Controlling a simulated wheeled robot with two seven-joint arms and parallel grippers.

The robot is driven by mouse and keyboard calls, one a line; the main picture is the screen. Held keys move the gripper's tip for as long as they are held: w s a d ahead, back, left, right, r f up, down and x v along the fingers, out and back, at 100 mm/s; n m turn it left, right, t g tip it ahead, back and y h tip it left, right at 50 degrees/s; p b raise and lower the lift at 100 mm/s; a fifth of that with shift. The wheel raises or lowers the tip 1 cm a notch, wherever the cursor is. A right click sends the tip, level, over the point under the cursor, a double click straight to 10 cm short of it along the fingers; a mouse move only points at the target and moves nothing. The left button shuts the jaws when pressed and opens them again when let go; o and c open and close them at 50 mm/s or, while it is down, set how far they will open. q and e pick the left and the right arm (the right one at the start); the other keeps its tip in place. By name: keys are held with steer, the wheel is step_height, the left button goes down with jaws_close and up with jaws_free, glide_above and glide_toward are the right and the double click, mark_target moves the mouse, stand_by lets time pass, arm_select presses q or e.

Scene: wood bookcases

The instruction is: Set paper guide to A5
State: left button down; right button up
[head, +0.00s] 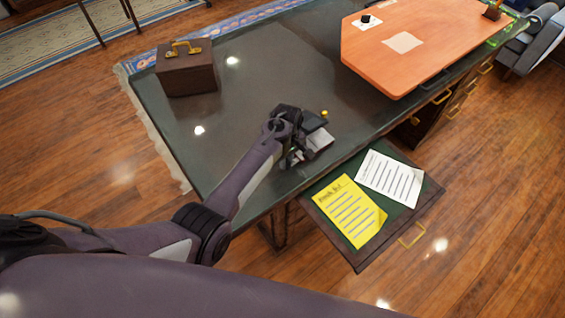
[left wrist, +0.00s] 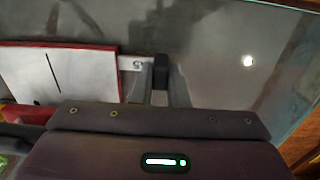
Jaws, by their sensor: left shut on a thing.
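A dark paper device with a white sheet (head: 320,139) on it sits on the dark green desk top (head: 255,95). In the left wrist view the white sheet (left wrist: 62,72) bears a black line, and a pale strip (left wrist: 134,63) with a small mark like a "5" runs from its right side. My left gripper (head: 297,153) is at the device. In the left wrist view it (left wrist: 162,84) is shut on a small black block, seemingly the paper guide (left wrist: 161,75), at the strip's end. The gripper partly hides the device in the head view. My right gripper is not in view.
A brown case (head: 187,75) stands at the desk's far left. An orange board (head: 430,50) covers the right part. An open drawer (head: 355,262) at the front holds a yellow note (head: 349,212) and a white sheet (head: 390,178).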

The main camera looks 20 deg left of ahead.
arm_select(q)
steer(key=c, duration=1.4)
jaws_free()
steer(key=shift+w+d, duration=0.2)
steer(key=shift+a, duration=0.1)
steer(key=shift+r, duration=0.3)
step_height(320, 180, up, 7)
steer(key=shift+r+b, duration=0.1)
steer(key=shift+b, duration=0.2)
steer(key=shift+s, duration=0.1)
